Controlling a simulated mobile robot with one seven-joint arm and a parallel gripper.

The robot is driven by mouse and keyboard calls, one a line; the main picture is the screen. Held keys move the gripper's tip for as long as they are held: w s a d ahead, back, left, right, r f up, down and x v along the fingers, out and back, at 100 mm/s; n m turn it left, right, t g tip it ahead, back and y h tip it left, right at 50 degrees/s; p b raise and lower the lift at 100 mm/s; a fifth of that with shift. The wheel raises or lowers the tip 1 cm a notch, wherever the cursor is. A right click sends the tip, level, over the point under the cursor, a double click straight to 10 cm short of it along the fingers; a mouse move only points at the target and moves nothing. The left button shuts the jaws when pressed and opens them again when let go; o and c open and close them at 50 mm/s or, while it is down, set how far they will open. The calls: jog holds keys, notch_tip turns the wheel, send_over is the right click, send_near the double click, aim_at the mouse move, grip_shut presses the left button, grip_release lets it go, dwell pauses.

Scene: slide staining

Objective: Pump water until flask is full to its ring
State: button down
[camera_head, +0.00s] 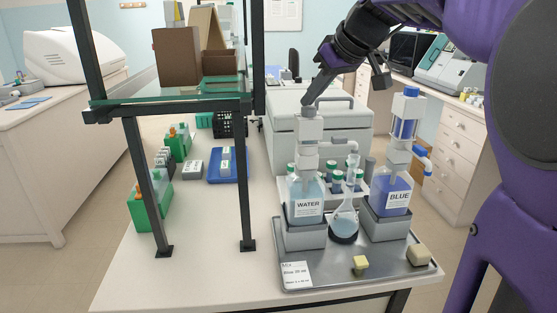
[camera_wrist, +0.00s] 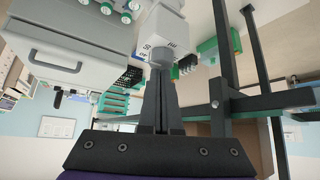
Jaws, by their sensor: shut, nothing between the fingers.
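The WATER bottle (camera_head: 306,190), with pale blue liquid and a white pump head (camera_head: 310,128), stands in a grey holder on the tray. The clear flask (camera_head: 345,222) stands between the WATER and BLUE bottles, under the water pump's spout (camera_head: 347,142). It has pale bluish liquid low in its bulb; its ring and exact level are too small to read. My gripper (camera_head: 306,102) is shut and empty, pointing down at the top of the water pump. In the wrist view my fingertips (camera_wrist: 161,72) are at the pump's top knob (camera_wrist: 161,52), touching or nearly so.
The BLUE bottle (camera_head: 397,190) with its own pump stands right of the flask. The grey tray (camera_head: 335,277) also bears a label card (camera_head: 296,273) and two yellowish blocks. A dark shelf frame (camera_head: 243,180) rises at left.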

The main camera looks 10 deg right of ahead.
jog(key=shift+r+p, duration=1.9)
jog(key=shift+r, duration=0.75)
jog(key=shift+f, duration=0.2)
jog(key=shift+f+b, duration=2.4)
jog(key=shift+f, duration=0.35)
jog(key=shift+r+p, duration=2.2)
jog(key=shift+r, duration=0.65)
jog(key=shift+f, duration=0.15)
jog(key=shift+f+b, duration=2.35)
jog(key=shift+f, duration=0.35)
